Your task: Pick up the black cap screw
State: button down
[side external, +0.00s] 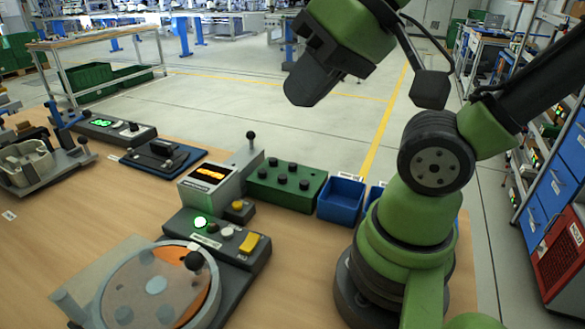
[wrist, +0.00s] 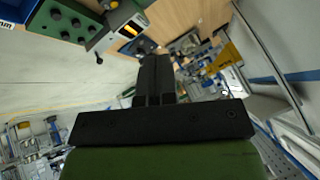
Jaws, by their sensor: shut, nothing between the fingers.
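Several black round-headed pieces stand on a green block (side external: 265,187) at the back of the bench in the side external view. I cannot tell for sure which of them, if any, is the black cap screw. The green block also shows at the upper left of the wrist view (wrist: 62,38). My gripper (side external: 300,98) is high above the bench, well above and apart from the block. In the wrist view its two dark fingers (wrist: 153,60) are together, with nothing between them.
A blue bin (side external: 341,198) stands right of the green block, with another partly hidden behind my arm. A grey unit with an orange display (side external: 211,178) and upright lever stands left of it. A round fixture with a clear cover (side external: 155,288) is in front. Air around my gripper is clear.

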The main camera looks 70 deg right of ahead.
jog(key=c, duration=1.8)
grip_release()
jog(key=shift+c, duration=0.2)
jog(key=o, duration=0.9)
jog(key=shift+o, duration=0.2)
